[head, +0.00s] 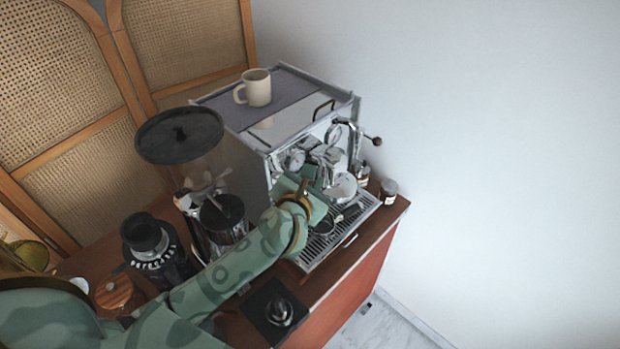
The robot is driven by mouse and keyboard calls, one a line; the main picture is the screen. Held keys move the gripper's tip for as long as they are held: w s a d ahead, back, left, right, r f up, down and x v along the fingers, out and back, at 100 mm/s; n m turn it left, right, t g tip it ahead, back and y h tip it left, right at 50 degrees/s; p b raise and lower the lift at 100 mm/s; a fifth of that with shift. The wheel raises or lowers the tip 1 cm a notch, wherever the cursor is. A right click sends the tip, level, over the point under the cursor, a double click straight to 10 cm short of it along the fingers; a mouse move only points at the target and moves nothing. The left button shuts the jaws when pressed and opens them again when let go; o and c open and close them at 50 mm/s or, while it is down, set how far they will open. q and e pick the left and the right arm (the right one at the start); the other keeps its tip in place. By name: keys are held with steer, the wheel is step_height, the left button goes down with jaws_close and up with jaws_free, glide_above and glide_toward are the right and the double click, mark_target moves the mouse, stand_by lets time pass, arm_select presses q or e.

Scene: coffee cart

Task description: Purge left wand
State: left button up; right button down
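The espresso machine (262,152) stands on the wooden cart, with its chrome front facing lower right. My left arm reaches in from the left across the cart. My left gripper (304,186) is at the left part of the machine's front, just above the drip tray (338,236). The left wand cannot be made out; my gripper and wrist cover that area. Whether the fingers are open or shut, or touch anything, is hidden. My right gripper is not in view.
A cream mug (257,88) stands on top of the machine. A grinder (181,137) stands left of it, near my forearm. A black tamping mat (272,311) lies at the cart's front edge. A small jar (389,190) stands at the right end. A white wall is to the right.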

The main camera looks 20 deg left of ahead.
arm_select(q)
steer(key=o, duration=1)
steer(key=b+v, duration=0.1)
steer(key=v, duration=1.5)
steer(key=shift+s, duration=0.1)
steer(key=shift+c, duration=0.4)
